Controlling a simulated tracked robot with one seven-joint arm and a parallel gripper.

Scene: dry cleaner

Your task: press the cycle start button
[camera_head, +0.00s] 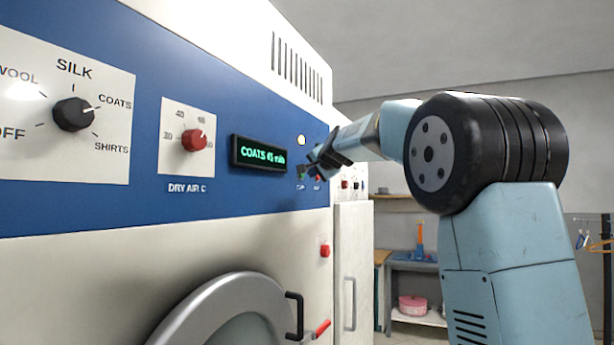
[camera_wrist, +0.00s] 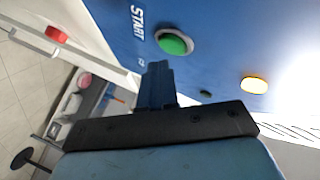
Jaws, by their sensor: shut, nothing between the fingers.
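The green start button (camera_wrist: 174,43) is round, sits in a pale ring on the blue panel and has the word START beside it in the wrist view. In the head view only a bit of green (camera_head: 301,176) shows beside my gripper. My gripper (camera_head: 313,170) is shut and empty, close to the panel. In the wrist view its closed fingertips (camera_wrist: 158,68) lie just short of the green button in the picture. I cannot tell whether they touch the panel. The display (camera_head: 262,154) reads "COATS 45 min" in green.
A pale yellow lamp (camera_head: 301,140) sits above the button. The black dial (camera_head: 73,114) points to COATS and a red dial (camera_head: 194,140) is beside it. A red button (camera_head: 324,251) and the round door (camera_head: 225,300) with its black handle (camera_head: 295,315) are below.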

